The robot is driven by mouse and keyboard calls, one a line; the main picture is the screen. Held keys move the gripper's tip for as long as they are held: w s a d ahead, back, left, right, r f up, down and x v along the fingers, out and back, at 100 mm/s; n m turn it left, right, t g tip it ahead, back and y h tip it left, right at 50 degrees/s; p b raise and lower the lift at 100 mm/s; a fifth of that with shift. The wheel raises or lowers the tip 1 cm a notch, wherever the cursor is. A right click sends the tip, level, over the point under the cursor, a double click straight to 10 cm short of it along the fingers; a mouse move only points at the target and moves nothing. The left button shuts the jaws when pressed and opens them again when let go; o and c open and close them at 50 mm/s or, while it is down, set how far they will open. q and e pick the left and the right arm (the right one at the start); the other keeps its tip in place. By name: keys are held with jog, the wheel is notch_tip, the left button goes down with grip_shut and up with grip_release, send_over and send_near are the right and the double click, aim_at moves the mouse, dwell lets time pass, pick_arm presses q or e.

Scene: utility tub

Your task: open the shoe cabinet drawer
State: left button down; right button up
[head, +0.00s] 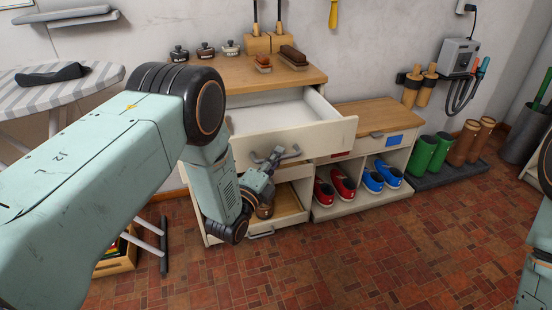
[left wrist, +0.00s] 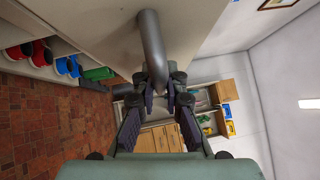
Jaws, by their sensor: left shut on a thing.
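The shoe cabinet (head: 245,72) stands against the wall with a wooden top. Its white upper drawer (head: 310,137) is pulled well out, and the pale, empty inside shows. A grey bar handle (head: 290,153) sits on the drawer front. My left gripper (head: 270,160) is at this handle, partly hidden by my own wrist. In the left wrist view, the handle (left wrist: 152,45) runs down between the fingertips of my left gripper (left wrist: 157,83), which is shut on it. My right gripper is out of view; only parts of my right arm show at the right edge.
Below is a lower compartment with another handle (head: 261,234). A low shoe bench (head: 365,114) with red shoes (head: 343,184) and blue shoes (head: 388,174) adjoins on the right. An ironing board (head: 60,92) stands left. The tiled floor in front is clear.

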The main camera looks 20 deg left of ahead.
pick_arm(q)
jog(key=shift+s, duration=0.1)
jog(key=c, duration=1.8)
grip_release()
jog(key=shift+a, duration=0.1)
jog(key=o, duration=0.4)
jog(key=v, duration=1.1)
jog(key=shift+s+a+f, duration=0.1)
jog(key=shift+s+f, duration=0.05)
jog(key=shift+s, duration=0.25)
